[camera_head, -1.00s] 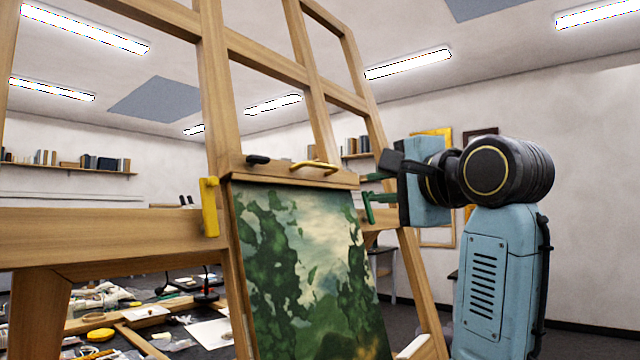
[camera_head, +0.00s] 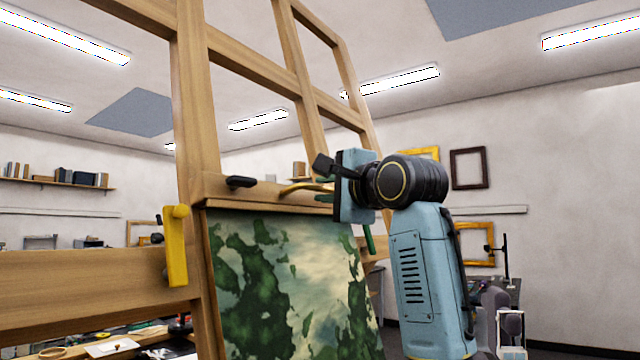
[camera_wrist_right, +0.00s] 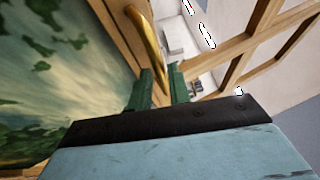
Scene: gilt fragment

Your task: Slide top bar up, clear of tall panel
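The top bar (camera_head: 262,198) is a wooden crosspiece on the easel, along the upper edge of the tall panel (camera_head: 285,285), painted green and cream. A curved brass handle (camera_head: 298,187) and a black knob (camera_head: 240,182) sit on the bar. My right gripper (camera_head: 326,198) is at the handle's right end, which it partly hides. In the right wrist view its green fingers (camera_wrist_right: 162,82) are apart, with the near end of the brass handle (camera_wrist_right: 148,40) at the gap between them. I cannot tell whether they touch it. My left gripper is not in view.
A yellow clamp (camera_head: 176,245) is on the easel's left upright, by a wide wooden crossbar (camera_head: 80,290). A green piece (camera_head: 368,238) shows below my right gripper. A cluttered table (camera_head: 110,347) is at lower left. The easel's open frame rises above the bar.

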